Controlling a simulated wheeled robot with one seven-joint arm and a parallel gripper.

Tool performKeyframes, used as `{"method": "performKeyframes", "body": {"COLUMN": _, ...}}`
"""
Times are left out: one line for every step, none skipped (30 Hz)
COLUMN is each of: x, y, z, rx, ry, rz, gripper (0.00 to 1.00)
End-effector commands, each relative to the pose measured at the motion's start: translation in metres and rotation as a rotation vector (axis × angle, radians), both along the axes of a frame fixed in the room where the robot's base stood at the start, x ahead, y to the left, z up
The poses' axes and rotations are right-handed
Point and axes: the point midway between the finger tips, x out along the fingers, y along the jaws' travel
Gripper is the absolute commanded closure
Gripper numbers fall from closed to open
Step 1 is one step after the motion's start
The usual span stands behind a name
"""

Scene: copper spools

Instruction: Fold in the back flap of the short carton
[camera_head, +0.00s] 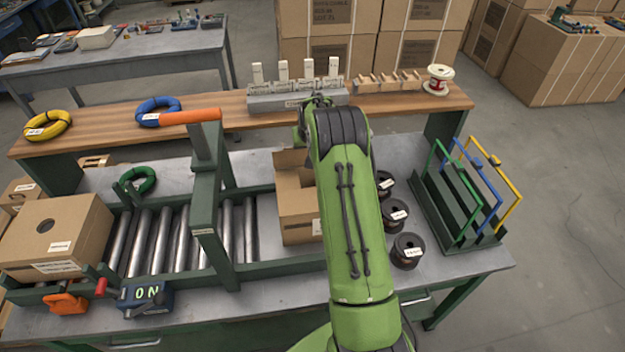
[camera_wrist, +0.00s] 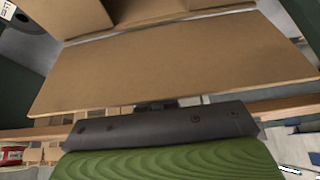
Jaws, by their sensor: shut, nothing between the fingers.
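The short carton (camera_head: 300,228) is a small brown box on the conveyor's right end, left of my arm, which hides its right part. Its back flap (camera_head: 289,158) stands out from the rear edge, not folded in. In the wrist view the back flap (camera_wrist: 170,62) is a broad brown panel across the picture, with part of the carton's opening (camera_wrist: 135,10) above it. My gripper (camera_wrist: 168,104) is shut and empty, at the flap's outer edge; the flap partly hides the fingers, so I cannot tell whether they touch. In the head view my arm hides the fingers.
A wooden shelf (camera_head: 225,105) runs behind the carton, holding a grey block rack (camera_head: 297,101). A dark post with an orange-tipped arm (camera_head: 205,215) stands left. Black spools (camera_head: 406,250) and a green rack (camera_head: 455,215) stand right. A taped carton (camera_head: 55,235) sits far left.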

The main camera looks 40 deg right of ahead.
Motion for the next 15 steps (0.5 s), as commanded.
{"method": "performKeyframes", "body": {"x": -0.004, "y": 0.002, "z": -0.001, "rx": 0.0, "ry": -0.001, "rz": 0.0, "gripper": 1.0}}
{"method": "performKeyframes", "body": {"x": -0.005, "y": 0.002, "z": -0.001, "rx": 0.0, "ry": -0.001, "rz": 0.0, "gripper": 1.0}}
{"method": "performKeyframes", "body": {"x": -0.008, "y": 0.004, "z": -0.001, "rx": 0.0, "ry": -0.001, "rz": 0.0, "gripper": 1.0}}
{"method": "performKeyframes", "body": {"x": -0.009, "y": 0.004, "z": -0.001, "rx": 0.0, "ry": -0.001, "rz": 0.0, "gripper": 1.0}}
{"method": "performKeyframes", "body": {"x": -0.011, "y": 0.005, "z": -0.001, "rx": 0.0, "ry": 0.0, "rz": 0.0, "gripper": 1.0}}
{"method": "performKeyframes", "body": {"x": -0.014, "y": 0.006, "z": -0.001, "rx": 0.0, "ry": -0.001, "rz": 0.0, "gripper": 1.0}}
{"method": "performKeyframes", "body": {"x": -0.016, "y": 0.007, "z": -0.001, "rx": 0.0, "ry": -0.001, "rz": 0.0, "gripper": 1.0}}
{"method": "performKeyframes", "body": {"x": -0.018, "y": 0.008, "z": -0.001, "rx": -0.001, "ry": -0.002, "rz": 0.0, "gripper": 1.0}}
{"method": "performKeyframes", "body": {"x": -0.02, "y": 0.01, "z": -0.001, "rx": 0.0, "ry": 0.0, "rz": 0.0, "gripper": 1.0}}
{"method": "performKeyframes", "body": {"x": -0.022, "y": 0.011, "z": -0.001, "rx": 0.0, "ry": 0.0, "rz": 0.0, "gripper": 1.0}}
{"method": "performKeyframes", "body": {"x": -0.024, "y": 0.012, "z": -0.001, "rx": 0.0, "ry": -0.001, "rz": 0.0, "gripper": 1.0}}
{"method": "performKeyframes", "body": {"x": -0.027, "y": 0.013, "z": -0.001, "rx": 0.0, "ry": -0.001, "rz": 0.0, "gripper": 1.0}}
{"method": "performKeyframes", "body": {"x": -0.028, "y": 0.014, "z": -0.001, "rx": -0.001, "ry": -0.002, "rz": 0.0, "gripper": 1.0}}
{"method": "performKeyframes", "body": {"x": -0.03, "y": 0.015, "z": -0.002, "rx": -0.001, "ry": -0.002, "rz": 0.0, "gripper": 1.0}}
{"method": "performKeyframes", "body": {"x": -0.033, "y": 0.016, "z": -0.002, "rx": -0.001, "ry": -0.002, "rz": 0.0, "gripper": 1.0}}
